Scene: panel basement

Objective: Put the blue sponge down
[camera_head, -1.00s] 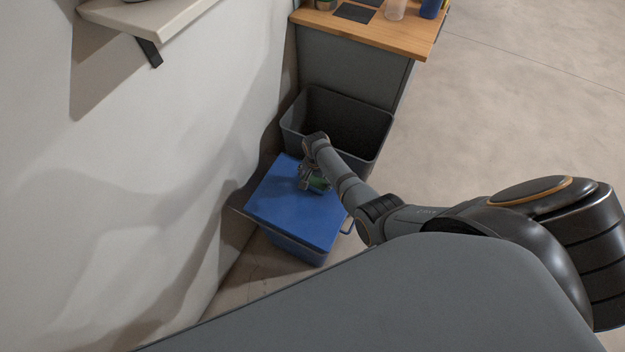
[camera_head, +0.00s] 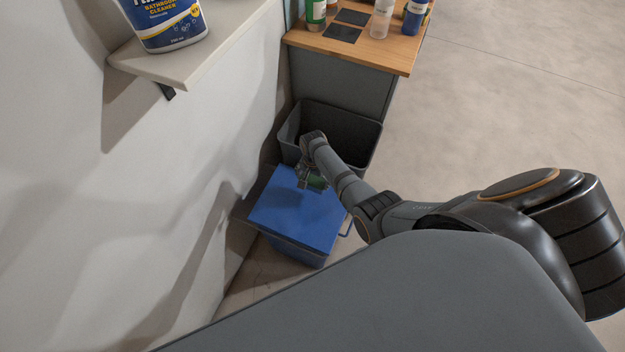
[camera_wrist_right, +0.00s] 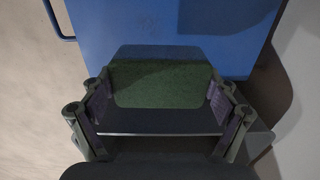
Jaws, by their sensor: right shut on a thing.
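My right gripper (camera_head: 311,183) is shut on a sponge (camera_wrist_right: 150,84), whose dark green face shows between the two fingers in the right wrist view. The green also shows small at the gripper in the head view. The gripper is over the far part of a blue lid (camera_head: 292,222) on a bin. The lid fills the top of the right wrist view (camera_wrist_right: 130,22), with a dark shadow beside the sponge. I cannot tell whether the sponge touches the lid. My left gripper is not in view.
An open dark grey bin (camera_head: 366,140) stands just behind the blue-lidded one. Beyond it is a cabinet with a wooden top (camera_head: 372,52) holding bottles. A wall shelf (camera_head: 190,68) with a cleaner bottle (camera_head: 170,22) is at upper left. Floor (camera_head: 500,110) at right is clear.

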